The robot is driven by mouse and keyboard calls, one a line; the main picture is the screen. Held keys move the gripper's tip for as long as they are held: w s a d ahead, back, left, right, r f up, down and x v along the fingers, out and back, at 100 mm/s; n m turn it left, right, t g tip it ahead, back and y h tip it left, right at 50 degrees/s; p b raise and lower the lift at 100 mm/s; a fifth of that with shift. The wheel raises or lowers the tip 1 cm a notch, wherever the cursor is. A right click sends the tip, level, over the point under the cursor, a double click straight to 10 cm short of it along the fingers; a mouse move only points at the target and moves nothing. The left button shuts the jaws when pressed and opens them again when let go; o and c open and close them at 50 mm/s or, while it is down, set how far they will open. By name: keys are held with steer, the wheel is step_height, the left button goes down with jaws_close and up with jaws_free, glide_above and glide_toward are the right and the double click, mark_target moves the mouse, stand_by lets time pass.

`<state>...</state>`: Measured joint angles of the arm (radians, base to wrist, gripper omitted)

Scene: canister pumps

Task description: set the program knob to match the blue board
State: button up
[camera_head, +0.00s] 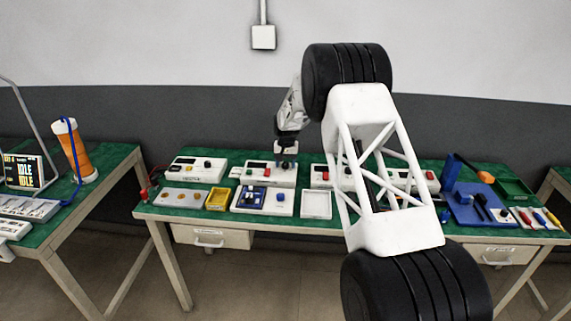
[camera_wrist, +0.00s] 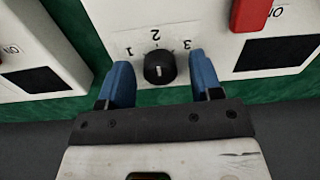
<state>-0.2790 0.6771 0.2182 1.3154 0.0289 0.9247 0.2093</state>
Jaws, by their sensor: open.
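In the wrist view a round black knob (camera_wrist: 159,67) with a short white mark sits on a white panel (camera_wrist: 108,18). The numbers 1, 2 and 3 are printed around it, and the mark runs roughly in line with the 2. My gripper (camera_wrist: 161,72) is open, with one blue finger on each side of the knob and visible gaps. In the head view my gripper (camera_head: 287,151) is over a white unit (camera_head: 258,181) at the back of the table. A blue board (camera_head: 480,207) with dark tools lies at the right; I cannot read a setting on it.
Similar white units stand on both sides, one at the left (camera_head: 196,168). In front are a unit with a blue panel (camera_head: 250,187), a yellow bin (camera_head: 217,200) and a white tray (camera_head: 317,205). In the wrist view a red button (camera_wrist: 250,14) and a dark window (camera_wrist: 272,53) are right of the knob.

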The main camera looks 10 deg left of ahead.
mark_target(287, 164)
steer(key=shift+r, duration=3.9)
steer(key=shift+d, duration=0.1)
steer(key=shift+s+d+r, duration=0.2)
steer(key=shift+r, duration=0.15)
steer(key=s+d+r, duration=0.6)
steer(key=s+r, duration=0.2)
steer(key=s, duration=0.2)
steer(key=s+d+r+t, duration=0.1)
steer(key=s+d+r, duration=0.65)
steer(key=s, duration=0.35)
steer(key=s+d+r, duration=0.6)
steer(key=s+r, duration=0.2)
steer(key=s, duration=0.2)
steer(key=s+d+f, duration=0.1)
steer(key=s+d, duration=0.2)
steer(key=s, duration=1)
steer(key=s+d+f+t, duration=0.1)
steer(key=s+d, duration=0.2)
steer(key=s, duration=0.9)
steer(key=s+d+f, duration=0.1)
steer(key=s+d, duration=0.2)
steer(key=s, duration=1)
steer(key=shift+s+m+t, duration=0.3)
steer(key=shift+s+m, duration=0.05)
steer(key=shift+m, duration=0.05)
